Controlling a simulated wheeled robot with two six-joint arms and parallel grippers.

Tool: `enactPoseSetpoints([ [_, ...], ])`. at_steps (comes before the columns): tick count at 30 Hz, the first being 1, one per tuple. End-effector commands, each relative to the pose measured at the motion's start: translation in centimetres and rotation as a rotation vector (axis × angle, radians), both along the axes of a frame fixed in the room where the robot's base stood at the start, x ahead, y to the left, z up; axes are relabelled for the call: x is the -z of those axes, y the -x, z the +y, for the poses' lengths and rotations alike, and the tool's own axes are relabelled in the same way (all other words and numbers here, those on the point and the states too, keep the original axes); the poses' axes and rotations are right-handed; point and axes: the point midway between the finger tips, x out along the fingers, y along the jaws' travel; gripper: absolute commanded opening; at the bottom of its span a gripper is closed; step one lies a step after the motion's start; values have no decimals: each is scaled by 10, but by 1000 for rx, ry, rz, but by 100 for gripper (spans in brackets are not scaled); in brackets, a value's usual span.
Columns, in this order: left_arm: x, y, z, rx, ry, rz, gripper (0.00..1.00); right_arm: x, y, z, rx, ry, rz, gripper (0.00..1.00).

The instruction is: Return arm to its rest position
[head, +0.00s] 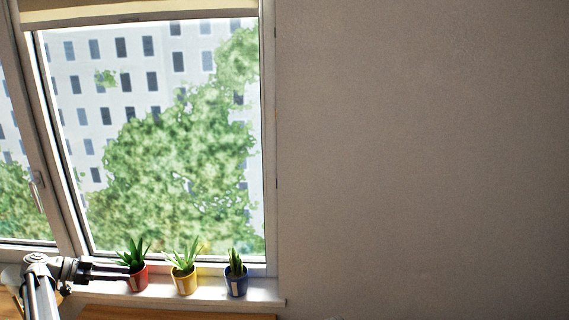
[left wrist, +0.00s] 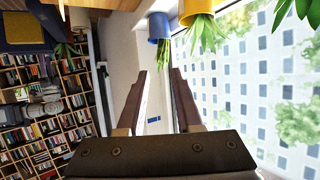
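My left gripper (head: 122,273) comes in from the lower left in the head view, pointing right, in front of or close to the red pot (head: 138,282) with its spiky plant. In the left wrist view the two fingers of the left gripper (left wrist: 158,82) stand apart with nothing between them. I cannot tell from the head view whether the fingers touch the red pot. My right arm and gripper are out of view.
A yellow pot (head: 184,284) and a blue pot (head: 236,286) with plants stand on the white windowsill (head: 262,293). The window (head: 170,130) is behind them. A bare wall (head: 420,150) fills the right. A full bookshelf (left wrist: 40,105) shows in the left wrist view.

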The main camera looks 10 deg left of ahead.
Motion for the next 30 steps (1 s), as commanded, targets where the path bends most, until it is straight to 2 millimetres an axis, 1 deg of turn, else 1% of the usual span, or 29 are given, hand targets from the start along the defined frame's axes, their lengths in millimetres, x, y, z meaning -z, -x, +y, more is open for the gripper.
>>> enactPoseSetpoints([
  [1, 4, -2, -9, 5, 0, 17, 34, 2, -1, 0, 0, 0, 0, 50],
  [4, 9, -6, -22, 9, 2, 49, 34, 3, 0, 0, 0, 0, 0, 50],
  [8, 19, -11, -49, 20, 1, 108, 34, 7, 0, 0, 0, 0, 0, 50],
  [11, 29, -16, -76, 28, -2, 172, 34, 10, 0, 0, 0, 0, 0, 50],
  [14, 42, -20, -109, 35, -11, 249, 34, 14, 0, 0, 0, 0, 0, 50],
  [17, 58, -21, -151, 42, -28, 344, 34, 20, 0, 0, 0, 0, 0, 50],
  [20, 80, -18, -207, 43, -62, 471, 34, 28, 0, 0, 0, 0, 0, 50],
  [21, 91, -14, -234, 40, -84, 529, 34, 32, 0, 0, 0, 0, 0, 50],
  [22, 99, -10, -254, 35, -105, 577, 34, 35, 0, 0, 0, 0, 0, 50],
  [23, 107, -6, -274, 27, -127, 621, 34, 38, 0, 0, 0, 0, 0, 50],
  [24, 118, 1, -299, 15, -160, 679, 34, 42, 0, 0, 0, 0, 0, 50],
  [26, 132, 14, -335, -10, -212, 758, 34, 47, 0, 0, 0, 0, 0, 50],
  [27, 142, 23, -356, -31, -249, 804, 34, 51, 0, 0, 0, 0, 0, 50],
  [29, 155, 39, -386, -68, -308, 867, 34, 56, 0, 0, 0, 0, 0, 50],
  [30, 163, 50, -405, -94, -348, 901, 34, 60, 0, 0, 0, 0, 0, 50],
])
